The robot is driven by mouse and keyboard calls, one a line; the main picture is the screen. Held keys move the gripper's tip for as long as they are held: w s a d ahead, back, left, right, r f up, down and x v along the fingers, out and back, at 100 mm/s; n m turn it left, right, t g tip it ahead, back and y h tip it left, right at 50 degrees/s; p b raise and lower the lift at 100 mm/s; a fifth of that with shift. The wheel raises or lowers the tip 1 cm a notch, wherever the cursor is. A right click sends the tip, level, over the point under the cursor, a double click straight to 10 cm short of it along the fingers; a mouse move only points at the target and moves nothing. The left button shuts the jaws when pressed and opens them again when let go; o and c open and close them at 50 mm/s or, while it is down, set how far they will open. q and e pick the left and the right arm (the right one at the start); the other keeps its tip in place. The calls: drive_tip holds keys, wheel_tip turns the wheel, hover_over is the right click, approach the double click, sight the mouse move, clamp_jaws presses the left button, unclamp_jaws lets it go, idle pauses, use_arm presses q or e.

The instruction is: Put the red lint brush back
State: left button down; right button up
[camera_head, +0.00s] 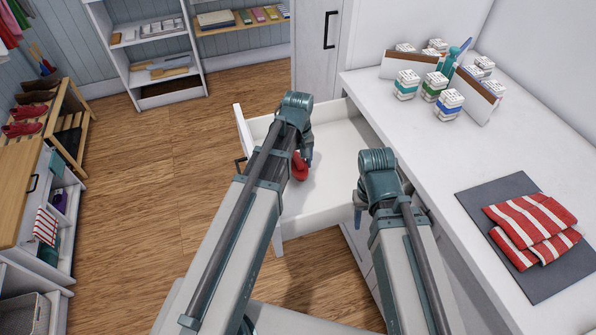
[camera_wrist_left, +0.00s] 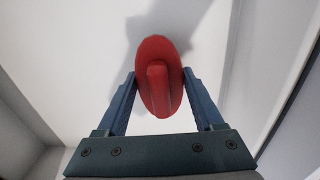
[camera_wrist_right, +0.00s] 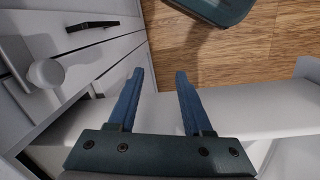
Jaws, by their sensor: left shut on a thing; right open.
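The red lint brush (camera_wrist_left: 157,88) is oval with a raised ridge. My left gripper (camera_wrist_left: 158,90) is shut on it, one blue finger on each side. In the head view the brush (camera_head: 300,168) shows inside the open white drawer (camera_head: 335,178), partly hidden by my left wrist. I cannot tell whether it touches the drawer floor. My right gripper (camera_wrist_right: 157,78) is open and empty; in the head view its fingers are mostly hidden, near the drawer's right front corner.
A white counter (camera_head: 425,135) on the right holds several small labelled boxes (camera_head: 449,104) and striped red cloths (camera_head: 532,228) on a grey mat (camera_head: 480,208). Shelves (camera_head: 150,55) stand at the back and a shoe rack (camera_head: 70,130) at the left. The wooden floor (camera_head: 180,150) is clear.

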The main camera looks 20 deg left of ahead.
sight(298, 159)
use_arm(q)
drive_tip(key=shift+f+b, duration=0.7)
drive_tip(key=shift+f, duration=0.45)
use_arm(e)
drive_tip(key=shift+f, duration=1.2)
use_arm(q)
drive_tip(key=shift+f, duration=0.1)
drive_tip(key=shift+f, duration=0.15)
unclamp_jaws()
use_arm(e)
drive_tip(key=shift+f, duration=0.15)
use_arm(q)
drive_tip(key=shift+r, duration=0.25)
wheel_tip(298, 159, up, 12)
drive_tip(key=p, duration=1.2)
drive_tip(key=s+d+m, duration=0.3)
drive_tip(key=s, duration=0.1)
drive_tip(key=s+d+m, duration=0.4)
drive_tip(key=s, duration=0.1)
drive_tip(key=s+d+m+y, duration=0.1)
drive_tip(key=s+d+m, duration=0.2)
drive_tip(key=s, duration=0.2)
drive_tip(key=shift+d, duration=0.2)
use_arm(e)
wheel_tip(298, 159, up, 12)
